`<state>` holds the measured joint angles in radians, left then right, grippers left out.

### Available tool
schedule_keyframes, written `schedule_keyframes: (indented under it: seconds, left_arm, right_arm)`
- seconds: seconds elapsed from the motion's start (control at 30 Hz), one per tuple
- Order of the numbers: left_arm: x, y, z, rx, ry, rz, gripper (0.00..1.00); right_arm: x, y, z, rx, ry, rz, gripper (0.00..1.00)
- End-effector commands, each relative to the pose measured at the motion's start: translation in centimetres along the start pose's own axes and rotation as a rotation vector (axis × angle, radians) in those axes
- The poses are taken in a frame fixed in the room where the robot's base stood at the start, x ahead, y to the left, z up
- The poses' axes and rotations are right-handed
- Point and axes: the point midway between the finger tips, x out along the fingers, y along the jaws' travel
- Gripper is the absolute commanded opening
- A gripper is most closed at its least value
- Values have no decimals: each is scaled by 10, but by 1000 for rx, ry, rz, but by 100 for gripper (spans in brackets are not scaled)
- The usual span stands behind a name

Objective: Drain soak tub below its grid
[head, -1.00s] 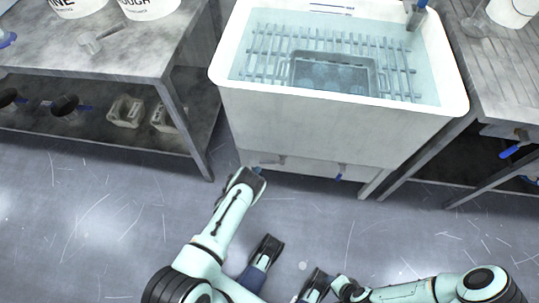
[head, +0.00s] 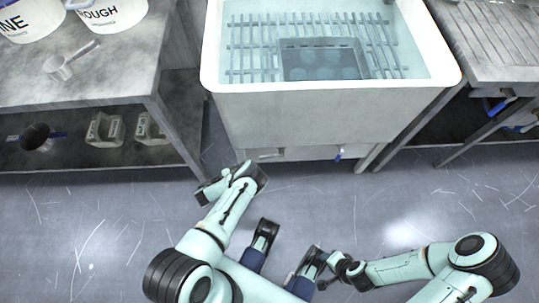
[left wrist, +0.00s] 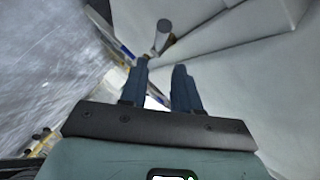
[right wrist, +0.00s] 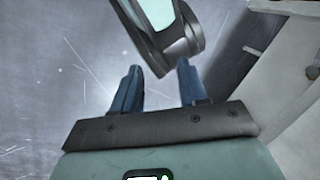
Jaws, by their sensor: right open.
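The white soak tub (head: 330,118) stands at the top middle of the head view. Clear bluish water (head: 238,14) lies over its bar grid (head: 250,52). A basket with round discs sits at the grid. Below the tub are a grey pipe (head: 268,154) and a small blue valve handle (head: 339,154). My left gripper (left wrist: 160,68) is open and empty, near the tub's underside; a grey pipe end (left wrist: 163,36) shows beyond its fingertips. Its fingers are hard to make out in the head view. My right gripper (right wrist: 157,70) is open, with an arm link of mine beyond its fingers.
A grey table (head: 130,70) on the left holds white buckets (head: 112,12) and a scoop (head: 62,66). Its shelf holds beige containers (head: 104,130). A ridged grey bench (head: 495,45) stands to the right. The scratched floor in front is open.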

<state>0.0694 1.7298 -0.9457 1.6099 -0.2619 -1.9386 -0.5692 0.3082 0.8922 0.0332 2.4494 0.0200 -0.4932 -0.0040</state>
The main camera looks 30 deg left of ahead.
Motion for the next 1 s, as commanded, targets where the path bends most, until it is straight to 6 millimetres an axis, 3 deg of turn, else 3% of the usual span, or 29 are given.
schedule_keyframes:
  seconds: [0.3,0.5,0.7,1.0]
  left_arm:
    - [69,2,0,2,4,-1,31]
    - [102,2,0,1,3,-1,31]
    - [116,0,0,1,0,-2,31]
    - [118,-1,0,1,-1,-1,31]
  right_arm:
    - [22,9,-32,8,88,6,43]
    - [31,13,-51,11,138,9,43]
    - [34,15,-60,13,164,10,43]
    - [34,15,-60,13,167,10,43]
